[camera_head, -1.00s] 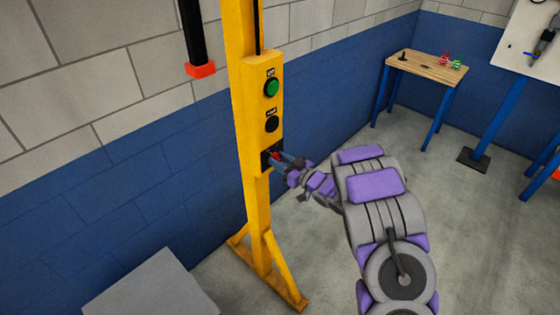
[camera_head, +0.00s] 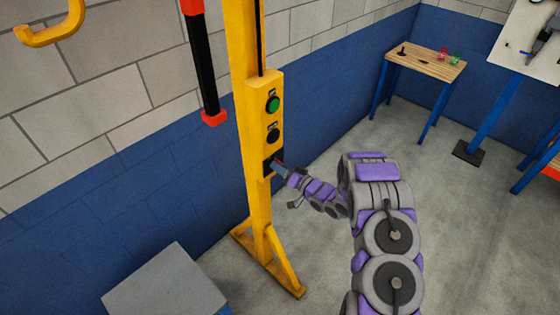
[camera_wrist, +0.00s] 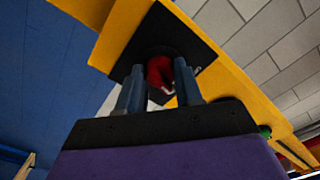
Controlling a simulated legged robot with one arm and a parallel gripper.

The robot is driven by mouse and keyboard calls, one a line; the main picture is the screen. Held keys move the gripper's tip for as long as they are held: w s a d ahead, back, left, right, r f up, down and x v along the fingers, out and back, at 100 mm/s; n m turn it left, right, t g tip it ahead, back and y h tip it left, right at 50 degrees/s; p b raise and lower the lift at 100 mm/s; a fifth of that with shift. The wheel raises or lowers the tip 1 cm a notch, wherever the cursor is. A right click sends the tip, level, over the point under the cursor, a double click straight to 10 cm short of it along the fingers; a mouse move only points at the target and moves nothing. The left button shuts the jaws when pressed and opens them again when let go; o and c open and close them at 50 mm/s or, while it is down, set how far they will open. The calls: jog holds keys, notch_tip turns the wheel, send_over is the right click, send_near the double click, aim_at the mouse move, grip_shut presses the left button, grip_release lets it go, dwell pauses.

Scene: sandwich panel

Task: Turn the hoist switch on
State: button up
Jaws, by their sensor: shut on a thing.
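The yellow hoist control box (camera_head: 262,120) is on a yellow post. It has a green button (camera_head: 273,104) at the top, a black button (camera_head: 273,136) below it, and a black switch plate (camera_head: 268,166) at the bottom. In the wrist view the red switch knob (camera_wrist: 160,73) stands on the black plate (camera_wrist: 143,45). My gripper (camera_head: 279,168) is at the switch. In the wrist view its two blue-grey fingers (camera_wrist: 157,83) are shut on the red knob, one on each side. In the head view the knob is mostly hidden by the fingers.
A yellow hook (camera_head: 50,32) and a black bar with red ends (camera_head: 208,75) hang left of the post. A grey box (camera_head: 165,285) stands at the lower left. A wooden-topped table (camera_head: 428,64) stands at the back right. The floor around my arm is clear.

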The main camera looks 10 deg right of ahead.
jog(key=shift+d+m+p, duration=0.1)
jog(key=shift+m+p, duration=1)
jog(key=shift+m, duration=0.6)
jog(key=o, duration=1)
jog(key=shift+d, duration=0.15)
jog(key=b+v, duration=0.1)
jog(key=v, duration=1.6)
jog(key=shift+s+d+b, duration=0.1)
jog(key=shift+d+b, duration=0.05)
jog(key=shift+b, duration=0.15)
